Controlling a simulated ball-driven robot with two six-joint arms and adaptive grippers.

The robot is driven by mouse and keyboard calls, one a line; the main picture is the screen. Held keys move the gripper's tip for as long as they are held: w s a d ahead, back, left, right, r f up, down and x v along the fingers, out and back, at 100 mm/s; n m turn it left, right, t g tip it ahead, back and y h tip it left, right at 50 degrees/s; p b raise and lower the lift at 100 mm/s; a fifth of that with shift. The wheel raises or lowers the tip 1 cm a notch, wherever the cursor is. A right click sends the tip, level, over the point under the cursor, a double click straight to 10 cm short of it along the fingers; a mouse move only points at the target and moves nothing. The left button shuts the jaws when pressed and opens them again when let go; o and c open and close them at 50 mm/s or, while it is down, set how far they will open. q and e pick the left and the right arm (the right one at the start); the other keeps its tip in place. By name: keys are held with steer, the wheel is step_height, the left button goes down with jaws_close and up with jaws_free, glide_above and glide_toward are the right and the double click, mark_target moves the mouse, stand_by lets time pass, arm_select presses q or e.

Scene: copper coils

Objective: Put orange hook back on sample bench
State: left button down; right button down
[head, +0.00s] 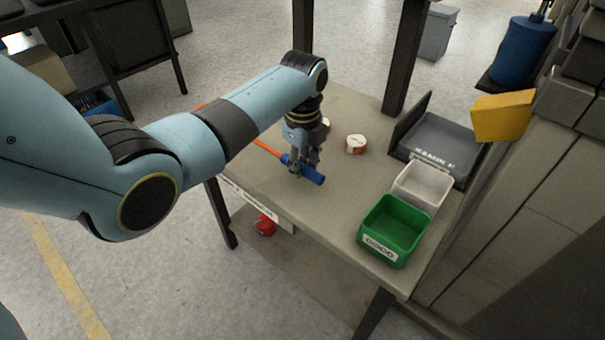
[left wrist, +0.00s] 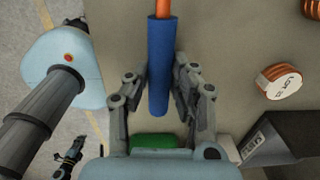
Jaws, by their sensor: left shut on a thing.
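The orange hook has an orange shaft (head: 267,147) and a blue handle (head: 313,176). My left gripper (head: 303,170) is shut on the blue handle, pointing down over the bench (head: 325,215). In the left wrist view the handle (left wrist: 158,65) runs between the two fingers (left wrist: 160,90), with the shaft leaving at the top edge. My arm hides part of the shaft in the head view. Whether the hook touches the bench top or hangs just above it is unclear. A small dark jointed part at the lower left of the left wrist view looks like my right gripper (left wrist: 72,150).
Copper coils (head: 356,145) lie behind the gripper. A green bin (head: 392,243), a white bin (head: 424,187) and a dark SAMPLE tray (head: 465,150) stand on the right side. A black post rises at the back edge. The bench's front middle is clear.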

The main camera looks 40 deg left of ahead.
arm_select(q)
step_height(320, 180, down, 3)
steer(key=shift+b, duration=0.3)
steer(key=c, duration=1.1)
jaws_free()
steer(key=shift+c, duration=0.2)
step_height(320, 180, up, 12)
steer(key=p, duration=0.3)
steer(key=shift+s+d+r, duration=0.1)
steer(key=shift+d, duration=0.05)
